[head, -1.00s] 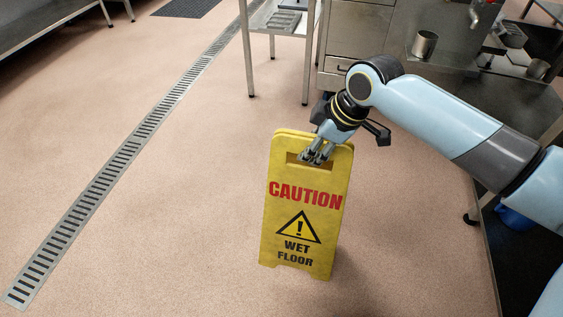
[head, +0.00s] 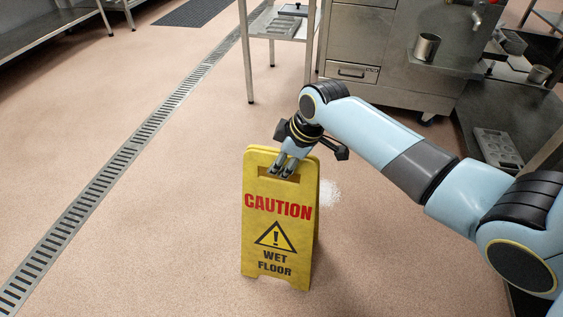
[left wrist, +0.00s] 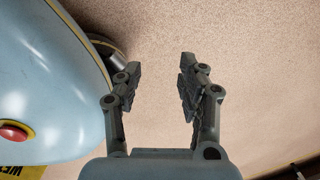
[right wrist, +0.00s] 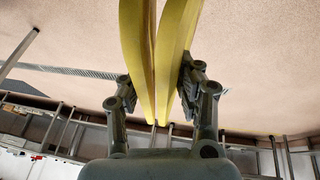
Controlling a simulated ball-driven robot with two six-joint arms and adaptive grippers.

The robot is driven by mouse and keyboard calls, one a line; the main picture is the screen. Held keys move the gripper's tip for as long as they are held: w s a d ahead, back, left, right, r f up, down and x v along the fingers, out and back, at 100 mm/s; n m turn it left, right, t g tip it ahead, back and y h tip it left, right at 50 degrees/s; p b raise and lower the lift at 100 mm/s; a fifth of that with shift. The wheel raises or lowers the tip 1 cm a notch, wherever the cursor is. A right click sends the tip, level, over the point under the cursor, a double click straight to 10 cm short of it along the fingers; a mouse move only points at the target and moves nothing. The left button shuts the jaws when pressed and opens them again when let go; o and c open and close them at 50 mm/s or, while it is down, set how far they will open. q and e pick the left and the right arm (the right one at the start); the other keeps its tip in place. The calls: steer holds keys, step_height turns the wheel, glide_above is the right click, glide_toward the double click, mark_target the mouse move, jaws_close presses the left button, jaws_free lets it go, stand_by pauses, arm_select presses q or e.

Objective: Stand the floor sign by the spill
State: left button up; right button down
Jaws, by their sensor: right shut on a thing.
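The yellow floor sign (head: 277,225) reads "CAUTION WET FLOOR" and is upright in the head view. My right gripper (head: 284,169) is shut on its top edge at the handle slot. In the right wrist view the two yellow panels of the sign (right wrist: 155,50) lie between the fingers of the right gripper (right wrist: 157,90). I cannot tell whether the sign's feet touch the floor. A white spill patch (head: 330,193) shows on the floor just behind the sign's right side, partly hidden by it. My left gripper (left wrist: 157,85) is open and empty in the left wrist view.
A slotted floor drain (head: 110,180) runs diagonally on the left. A steel table (head: 283,25) and a steel cabinet (head: 360,50) with a metal cup (head: 426,47) stand at the back. A dark mat (head: 195,12) lies far back. The floor left of the sign is clear.

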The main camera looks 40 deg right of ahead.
arm_select(q)
steer(key=shift+w, duration=0.15)
arm_select(e)
steer(key=c, duration=0.9)
jaws_free()
arm_select(q)
steer(key=shift+w, duration=0.1)
arm_select(e)
steer(key=shift+p+v, duration=0.6)
steer(key=shift+v, duration=0.6)
steer(key=p+v, duration=0.3)
steer(key=v, duration=0.5)
steer(key=shift+r, duration=0.35)
arm_select(q)
steer(key=r, duration=0.1)
steer(key=s+d+r, duration=0.1)
steer(key=s+r, duration=0.1)
steer(key=shift+s+d+r+p, duration=0.1)
steer(key=shift+d+r+p, duration=0.15)
steer(key=shift+d+p, duration=0.1)
arm_select(e)
steer(key=shift+s+d+r, duration=0.1)
steer(key=shift+s+r, duration=0.15)
steer(key=shift+r, duration=0.2)
